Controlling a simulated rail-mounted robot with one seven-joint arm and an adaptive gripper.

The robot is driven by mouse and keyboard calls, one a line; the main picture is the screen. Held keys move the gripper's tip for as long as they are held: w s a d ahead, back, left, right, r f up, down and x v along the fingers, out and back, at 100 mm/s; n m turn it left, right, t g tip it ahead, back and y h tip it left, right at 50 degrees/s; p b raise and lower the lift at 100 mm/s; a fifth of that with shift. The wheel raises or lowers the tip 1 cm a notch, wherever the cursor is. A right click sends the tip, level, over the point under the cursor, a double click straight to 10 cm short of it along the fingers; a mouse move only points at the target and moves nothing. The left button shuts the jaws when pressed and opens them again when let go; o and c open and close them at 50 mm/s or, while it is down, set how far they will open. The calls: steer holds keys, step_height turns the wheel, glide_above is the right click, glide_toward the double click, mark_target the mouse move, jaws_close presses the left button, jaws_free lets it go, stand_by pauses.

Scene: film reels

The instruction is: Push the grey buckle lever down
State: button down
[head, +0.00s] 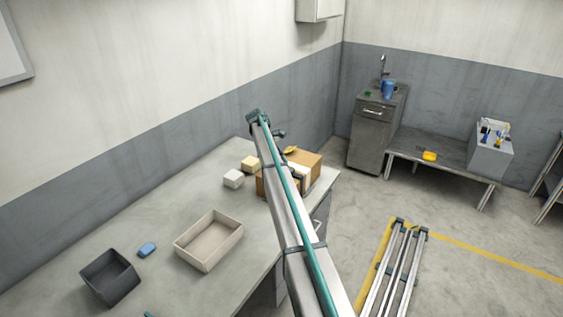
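I cannot make out a grey buckle lever in the head view. A brown box (309,164) stands at the far right end of the workbench (150,207). A long metal beam with a teal strip crosses in front of the box and hides part of it. Small dark parts show beside the beam near the box, too small to identify.
On the bench are a dark grey bin (110,290), a blue block (147,249), a beige tray (222,259) and two pale blocks (233,179). Metal rails (385,268) lie on the floor at right. A cabinet (375,132) and low bench (440,170) stand behind.

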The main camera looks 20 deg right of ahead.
steer(key=shift+a+f+g+h, duration=0.1)
steer(key=shift+f+g+h, duration=0.05)
steer(key=shift+g+h, duration=0.15)
stand_by(0.4)
steer(key=c, duration=0.8)
jaws_free()
